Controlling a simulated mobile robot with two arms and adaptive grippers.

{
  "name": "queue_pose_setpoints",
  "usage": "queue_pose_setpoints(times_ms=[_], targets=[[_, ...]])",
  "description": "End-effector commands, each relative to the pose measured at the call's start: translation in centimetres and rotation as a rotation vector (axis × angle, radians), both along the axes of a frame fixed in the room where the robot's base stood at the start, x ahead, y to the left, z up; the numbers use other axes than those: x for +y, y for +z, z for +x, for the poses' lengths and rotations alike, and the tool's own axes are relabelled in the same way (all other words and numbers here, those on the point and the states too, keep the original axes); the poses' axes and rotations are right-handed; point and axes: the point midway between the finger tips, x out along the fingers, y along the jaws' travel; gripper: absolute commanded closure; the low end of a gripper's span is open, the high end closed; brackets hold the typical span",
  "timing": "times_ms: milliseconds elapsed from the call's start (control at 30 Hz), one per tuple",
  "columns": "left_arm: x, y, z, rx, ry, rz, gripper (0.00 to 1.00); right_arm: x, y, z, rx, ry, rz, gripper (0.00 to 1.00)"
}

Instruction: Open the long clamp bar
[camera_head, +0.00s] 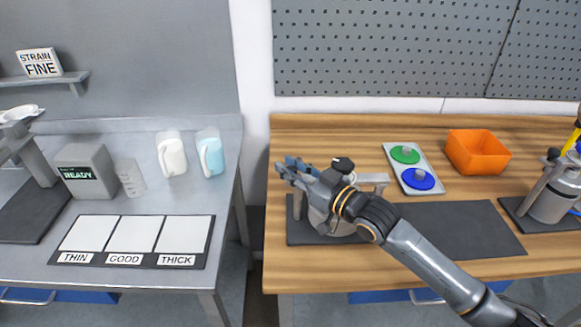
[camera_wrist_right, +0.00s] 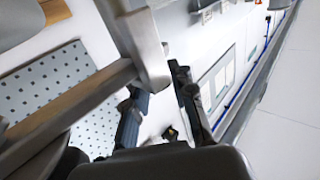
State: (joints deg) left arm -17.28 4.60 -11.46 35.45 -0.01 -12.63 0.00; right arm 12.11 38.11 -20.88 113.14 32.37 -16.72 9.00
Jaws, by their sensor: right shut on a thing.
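A grey agitator drum (camera_head: 325,213) with a black knob (camera_head: 343,163) stands on a dark mat on the wooden bench, partly hidden behind my right arm. A light grey metal bar (camera_head: 374,179) shows at its right side. My right gripper (camera_head: 287,168) is over the drum's left side, with its fingers pointing left. In the right wrist view, a flat grey metal bar (camera_wrist_right: 146,45), seemingly the long clamp bar, reaches down between the two dark fingers (camera_wrist_right: 160,95). The right gripper is shut on it; the exact contact is hard to see. My left gripper is not in view.
Right of the drum the dark mat (camera_head: 465,225) is bare. Behind it are a tray (camera_head: 398,152) with a green and a blue lid, and an orange bin (camera_head: 478,152). Another metal drum (camera_head: 552,200) stands at the far right. A gap separates the left grey table (camera_head: 120,205).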

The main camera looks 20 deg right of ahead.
Motion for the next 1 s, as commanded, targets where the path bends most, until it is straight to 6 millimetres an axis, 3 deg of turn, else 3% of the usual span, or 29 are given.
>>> queue_pose_setpoints(times_ms=[300, 667, 700, 800, 833, 1000], targets=[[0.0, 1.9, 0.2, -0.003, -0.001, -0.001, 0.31, -0.9, 0.4, 2.3, -0.004, -0.112, 0.003, 1.00], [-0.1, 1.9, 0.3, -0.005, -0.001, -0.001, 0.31, -1.2, 0.1, 2.6, -0.002, -0.132, -0.001, 1.00], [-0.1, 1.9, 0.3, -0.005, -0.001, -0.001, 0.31, -1.2, 0.1, 2.6, -0.002, -0.132, -0.002, 0.76], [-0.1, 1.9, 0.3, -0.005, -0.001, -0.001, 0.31, -1.1, 0.1, 2.6, -0.002, -0.132, -0.001, 0.56], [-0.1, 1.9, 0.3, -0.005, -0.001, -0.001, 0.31, -1.1, 0.1, 2.6, -0.002, -0.131, -0.001, 0.52], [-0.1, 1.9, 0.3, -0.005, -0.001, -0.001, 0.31, -1.0, 0.0, 2.6, -0.001, -0.130, -0.001, 0.52]])
